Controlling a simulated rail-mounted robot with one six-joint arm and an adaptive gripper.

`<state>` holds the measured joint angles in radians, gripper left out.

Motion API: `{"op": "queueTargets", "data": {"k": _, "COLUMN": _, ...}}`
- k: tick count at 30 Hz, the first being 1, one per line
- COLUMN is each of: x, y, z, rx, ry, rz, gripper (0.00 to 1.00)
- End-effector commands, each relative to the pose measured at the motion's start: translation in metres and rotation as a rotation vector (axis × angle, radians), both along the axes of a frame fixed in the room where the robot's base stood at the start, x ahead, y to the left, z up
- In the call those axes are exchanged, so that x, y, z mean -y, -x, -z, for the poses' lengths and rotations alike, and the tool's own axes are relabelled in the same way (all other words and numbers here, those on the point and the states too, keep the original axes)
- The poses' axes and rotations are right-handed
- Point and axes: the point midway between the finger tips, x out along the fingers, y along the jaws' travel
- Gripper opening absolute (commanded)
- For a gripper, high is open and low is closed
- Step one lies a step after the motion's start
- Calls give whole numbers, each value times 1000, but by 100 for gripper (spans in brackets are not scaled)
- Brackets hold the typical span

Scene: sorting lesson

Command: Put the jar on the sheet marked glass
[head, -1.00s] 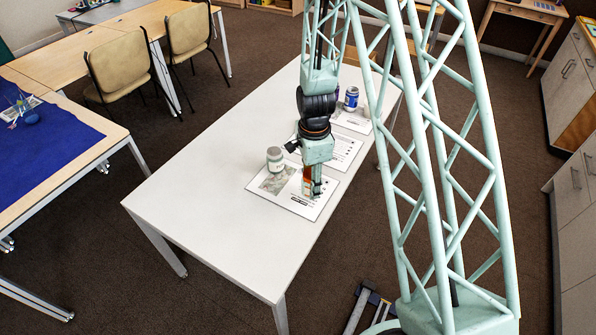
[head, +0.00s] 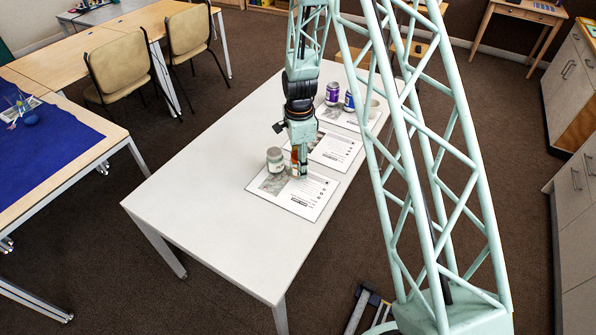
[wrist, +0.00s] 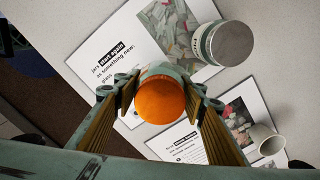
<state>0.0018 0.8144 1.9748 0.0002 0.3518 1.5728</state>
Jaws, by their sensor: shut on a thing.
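My gripper (head: 299,174) is shut on a jar with an orange lid (wrist: 161,99), seen from above between the fingers in the wrist view. In the head view the jar's orange part (head: 295,160) shows between the fingers, over the nearest sheet (head: 305,204). The wrist view shows the word "glass" on this sheet (wrist: 100,62). I cannot tell whether the held jar touches the sheet. A second jar with a grey-green lid (head: 275,160) stands upright on the sheet's picture, close left of my gripper; it also shows in the wrist view (wrist: 225,44).
A middle sheet (head: 338,149) lies beyond the glass sheet. On the far sheet stand a purple can (head: 333,93) and a blue can (head: 349,101). A whitish cup (wrist: 266,139) shows in the wrist view. The near left of the white table (head: 210,215) is clear.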

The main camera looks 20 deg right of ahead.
Motion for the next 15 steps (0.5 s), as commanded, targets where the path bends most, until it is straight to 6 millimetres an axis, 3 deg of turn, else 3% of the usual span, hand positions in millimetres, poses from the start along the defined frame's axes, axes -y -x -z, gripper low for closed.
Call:
{"op": "queueTargets", "data": {"k": 9, "x": -1, "y": -9, "z": 1, "rx": 2, "ry": 0, "rz": 0, "gripper": 25}}
{"op": "queueTargets", "data": {"k": 15, "x": -1, "y": -9, "z": 22, "rx": 0, "ry": 0, "rz": 0, "gripper": 25}}
